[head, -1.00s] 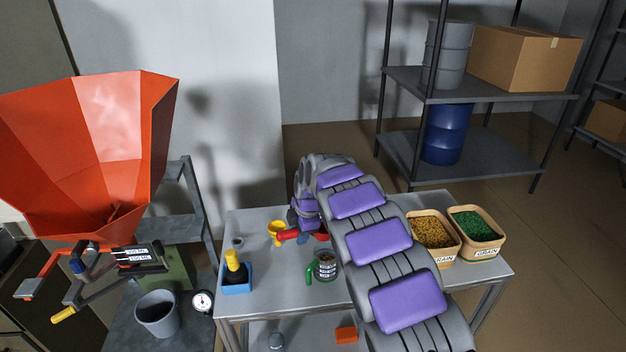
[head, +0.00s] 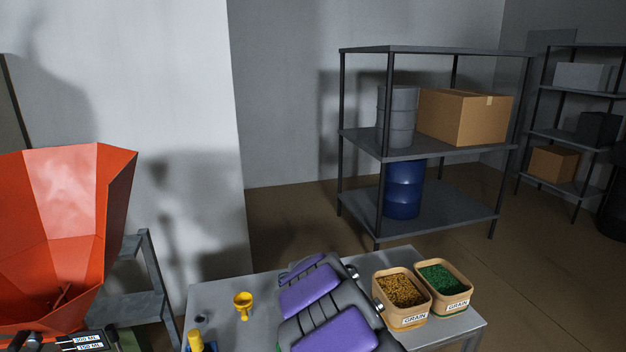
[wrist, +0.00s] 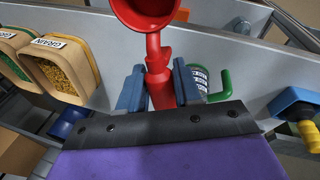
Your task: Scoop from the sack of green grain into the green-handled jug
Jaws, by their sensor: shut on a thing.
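My gripper (wrist: 155,92) is shut on the handle of a red scoop (wrist: 157,60) in the wrist view. The scoop's bowl is at the top edge of that view, partly cut off, and shows only red inside. The green-handled jug (wrist: 201,80) stands just beyond the right finger, partly hidden by it, with its green handle to the right. The sack of green grain (head: 456,304) is at the right end of the table, and it also shows at the left edge of the wrist view (wrist: 9,62). In the head view my arm hides the gripper, scoop and most of the jug.
A sack of brown-yellow grain (head: 412,321) stands directly left of the green one. A yellow funnel (head: 243,301) is on the table's left part. A blue container (wrist: 296,103) with a yellow-handled tool is right in the wrist view. An orange hopper (head: 70,230) stands left.

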